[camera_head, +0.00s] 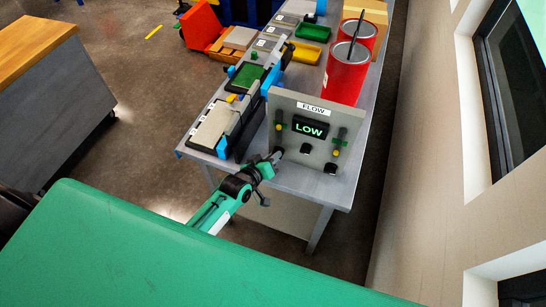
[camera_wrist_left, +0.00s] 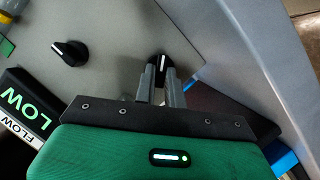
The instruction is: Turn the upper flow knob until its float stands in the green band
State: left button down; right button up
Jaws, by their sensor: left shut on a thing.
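A grey upright flow panel (camera_head: 293,103) stands at the near end of the bench. It carries a dark display (camera_head: 310,127) reading LOW in green, also visible in the left wrist view (camera_wrist_left: 27,104). Upright gauges (camera_head: 279,120) (camera_head: 340,136) with small green and yellow marks flank the display; float positions against the bands are too small to read surely. Black knobs sit low on the panel: a middle one (camera_head: 305,148) and a right one (camera_head: 331,168). My left gripper (camera_head: 275,156) is shut on the leftmost knob (camera_wrist_left: 160,62), whose white pointer line shows between the fingers. Another knob (camera_wrist_left: 70,53) is beside it, untouched.
Red cylinders (camera_head: 345,75) stand behind the panel on the grey bench (camera_head: 345,188). Left of it are trays and a green pad (camera_head: 247,76). A wood-topped cabinet (camera_head: 35,45) is at left. A wall with windows (camera_head: 425,190) runs along the right.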

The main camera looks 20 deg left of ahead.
dwell(0.3)
pick_arm(q)
jog(key=c, duration=1.5)
grip_release()
jog(key=shift+s, duration=0.1)
jog(key=b+v, duration=0.3)
jog(key=v, duration=1)
jog(key=shift+s+a, duration=0.1)
jog(key=shift+s, duration=0.15)
